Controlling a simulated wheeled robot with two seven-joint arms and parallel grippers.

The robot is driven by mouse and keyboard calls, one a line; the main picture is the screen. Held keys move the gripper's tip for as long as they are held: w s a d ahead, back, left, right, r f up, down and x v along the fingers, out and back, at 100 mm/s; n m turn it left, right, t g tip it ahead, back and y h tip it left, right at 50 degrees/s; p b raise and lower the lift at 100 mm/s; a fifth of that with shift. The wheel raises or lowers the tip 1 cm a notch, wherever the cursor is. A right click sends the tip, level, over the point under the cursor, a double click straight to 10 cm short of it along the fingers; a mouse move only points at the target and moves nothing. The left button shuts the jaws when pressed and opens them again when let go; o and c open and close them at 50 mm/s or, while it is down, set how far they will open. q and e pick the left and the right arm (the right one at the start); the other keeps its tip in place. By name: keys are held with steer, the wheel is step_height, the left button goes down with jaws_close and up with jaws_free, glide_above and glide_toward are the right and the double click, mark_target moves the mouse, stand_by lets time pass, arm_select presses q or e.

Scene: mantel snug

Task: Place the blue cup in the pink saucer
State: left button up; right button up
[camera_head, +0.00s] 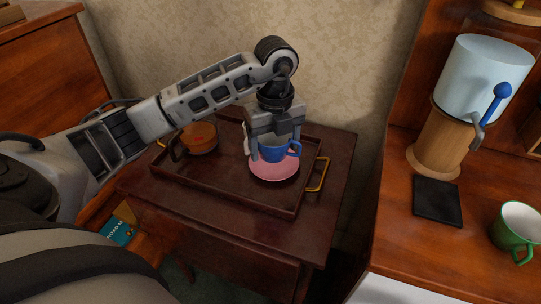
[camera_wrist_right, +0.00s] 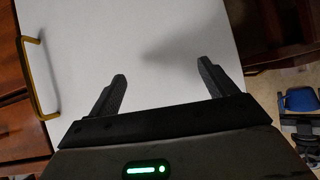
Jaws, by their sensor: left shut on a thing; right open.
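The blue cup (camera_head: 279,151) is upright between the fingers of my left gripper (camera_head: 273,152), which is shut on it. The pink saucer (camera_head: 274,170) lies on the dark wooden tray (camera_head: 217,186), directly below the cup. The cup appears over the saucer's middle; I cannot tell whether its base touches the saucer. Part of the cup's rim is hidden by the gripper. My right gripper (camera_wrist_right: 167,93) shows in the right wrist view, open and empty over a plain white surface (camera_wrist_right: 150,45).
An orange-brown pot (camera_head: 200,138) is at the tray's left. The tray has brass handles (camera_head: 319,174) and stands on a small dark table (camera_head: 338,150). A grinder-like device (camera_head: 437,142), a black slab (camera_head: 437,201) and a green cup (camera_head: 514,228) stand on the counter at right.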

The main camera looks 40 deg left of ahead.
mark_target(270, 139)
arm_select(q)
steer(key=f, duration=0.1)
steer(key=w+a+f, duration=0.2)
steer(key=f, duration=0.1)
steer(key=shift+a, duration=0.25)
step_height(270, 139, down, 2)
steer(key=shift+s+f, duration=0.1)
steer(key=shift+f, duration=0.2)
steer(key=shift+f, duration=0.1)
steer(key=shift+f, duration=0.4)
steer(key=shift+f, duration=0.15)
steer(key=o, duration=1.1)
steer(key=shift+c, duration=0.2)
